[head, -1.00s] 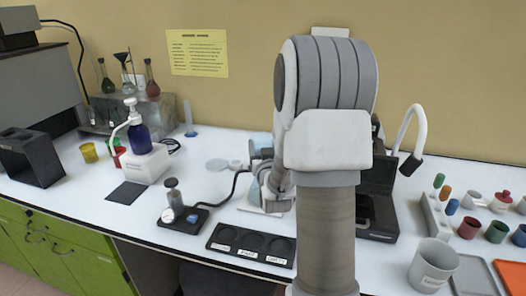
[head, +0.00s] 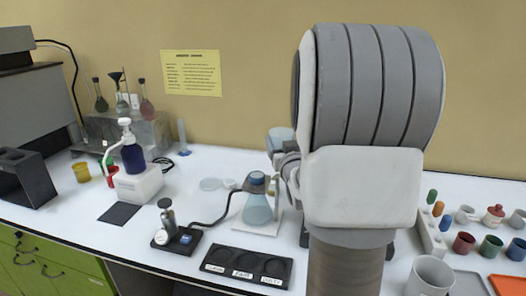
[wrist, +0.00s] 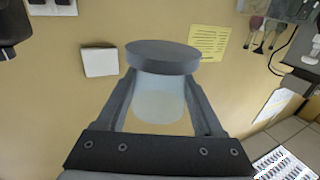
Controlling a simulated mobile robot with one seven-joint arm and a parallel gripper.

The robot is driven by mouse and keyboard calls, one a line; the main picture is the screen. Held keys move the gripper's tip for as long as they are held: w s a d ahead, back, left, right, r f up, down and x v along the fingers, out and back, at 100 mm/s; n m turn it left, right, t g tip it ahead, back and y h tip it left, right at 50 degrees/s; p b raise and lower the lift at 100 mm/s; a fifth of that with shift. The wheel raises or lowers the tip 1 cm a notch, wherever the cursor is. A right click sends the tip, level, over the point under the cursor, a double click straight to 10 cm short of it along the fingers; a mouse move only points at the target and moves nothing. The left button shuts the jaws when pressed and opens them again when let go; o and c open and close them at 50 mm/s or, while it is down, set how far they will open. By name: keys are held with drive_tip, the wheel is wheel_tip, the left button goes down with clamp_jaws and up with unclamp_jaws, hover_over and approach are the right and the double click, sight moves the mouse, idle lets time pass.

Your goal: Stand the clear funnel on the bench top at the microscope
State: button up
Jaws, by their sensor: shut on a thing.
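My gripper (wrist: 158,115) is shut on the clear funnel (wrist: 160,98), a pale translucent cup between my fingers with a grey disc-like top. In the head view the funnel (head: 280,138) shows as a pale bluish shape in the air at the left of my wrist, above and slightly right of the flask. My fingers are mostly hidden there. The conical flask (head: 257,208) stands on the bench with a blue top and a dark hose. I cannot make out the microscope; my arm covers that part of the white bench top (head: 330,282).
A black tray with round wells (head: 247,268) lies at the front edge. A small device on a black base (head: 176,238) stands left of it. A labelled beaker (head: 430,275) and several coloured cups stand at right. Bare bench shows around the pale dish (head: 210,184).

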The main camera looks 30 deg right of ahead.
sight(257, 175)
drive_tip(key=shift+s+d+r, duration=0.7)
drive_tip(key=shift+s+d, duration=0.1)
drive_tip(key=shift+s, duration=0.1)
drive_tip(key=shift+s+d+r, duration=0.7)
drive_tip(key=shift+s+d, duration=0.1)
drive_tip(key=shift+s, duration=0.1)
